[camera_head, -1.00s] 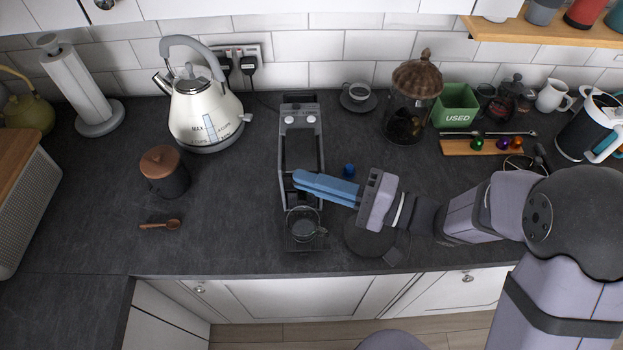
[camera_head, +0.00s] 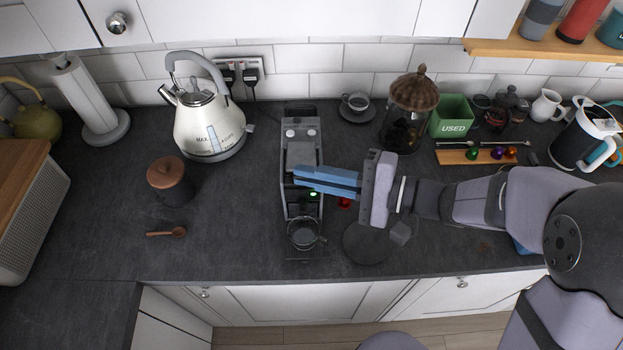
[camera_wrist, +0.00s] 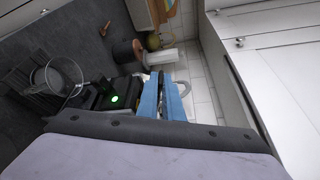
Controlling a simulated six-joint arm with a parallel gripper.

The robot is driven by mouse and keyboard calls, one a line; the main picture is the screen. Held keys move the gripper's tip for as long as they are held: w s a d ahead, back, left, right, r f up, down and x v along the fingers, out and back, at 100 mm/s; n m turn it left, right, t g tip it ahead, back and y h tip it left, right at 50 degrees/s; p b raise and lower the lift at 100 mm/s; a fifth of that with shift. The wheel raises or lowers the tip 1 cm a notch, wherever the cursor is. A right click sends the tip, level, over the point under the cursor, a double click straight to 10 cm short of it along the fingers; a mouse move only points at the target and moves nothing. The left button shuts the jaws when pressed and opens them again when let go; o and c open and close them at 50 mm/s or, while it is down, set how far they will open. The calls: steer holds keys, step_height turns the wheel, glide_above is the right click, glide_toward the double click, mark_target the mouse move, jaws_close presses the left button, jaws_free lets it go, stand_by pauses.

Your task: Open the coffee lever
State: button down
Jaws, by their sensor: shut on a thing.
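The coffee machine (camera_head: 301,134) stands on the worktop, dark and narrow, with a green light lit on its front part. The green-lit part of the coffee machine (camera_wrist: 114,101) also shows in the wrist view. My gripper (camera_head: 296,177) reaches over the machine from the right, its blue fingers close together. In the wrist view, the fingers of my gripper (camera_wrist: 164,82) have a dark piece between them. I take it for the coffee lever, mostly hidden by the fingers. A glass cup (camera_head: 302,233) stands at the machine's front; it also shows in the wrist view (camera_wrist: 62,76).
A white kettle (camera_head: 209,125), a lidded canister (camera_head: 172,181) and a wooden spoon (camera_head: 167,233) are to the left. A cup on a saucer (camera_head: 356,106), a glass jar (camera_head: 409,108) and a green box (camera_head: 452,117) stand behind right. Open worktop lies left of the machine.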

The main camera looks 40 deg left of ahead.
mark_target(311, 162)
steer(key=shift+m+h, duration=0.3)
steer(key=shift+m, duration=0.3)
steer(key=w+a+r, duration=0.1)
steer(key=r, duration=0.1)
steer(key=w+a+r, duration=0.1)
steer(key=r, duration=0.1)
steer(key=w+a+r, duration=0.1)
steer(key=r, duration=0.1)
steer(key=shift+w+a+b, duration=0.1)
steer(key=shift+b, duration=0.25)
steer(key=w+a+r+m+h+p, duration=0.1)
steer(key=w+a+r+m+p, duration=0.1)
steer(key=w+a, duration=0.3)
steer(key=shift+w+p, duration=0.15)
steer(key=shift+p, duration=0.15)
steer(key=shift+f, duration=0.15)
steer(key=c, duration=1.9)
jaws_free()
steer(key=shift+f+g, duration=0.1)
steer(key=shift+g, duration=0.2)
steer(key=shift+w+a, duration=0.1)
steer(key=shift+a, duration=0.05)
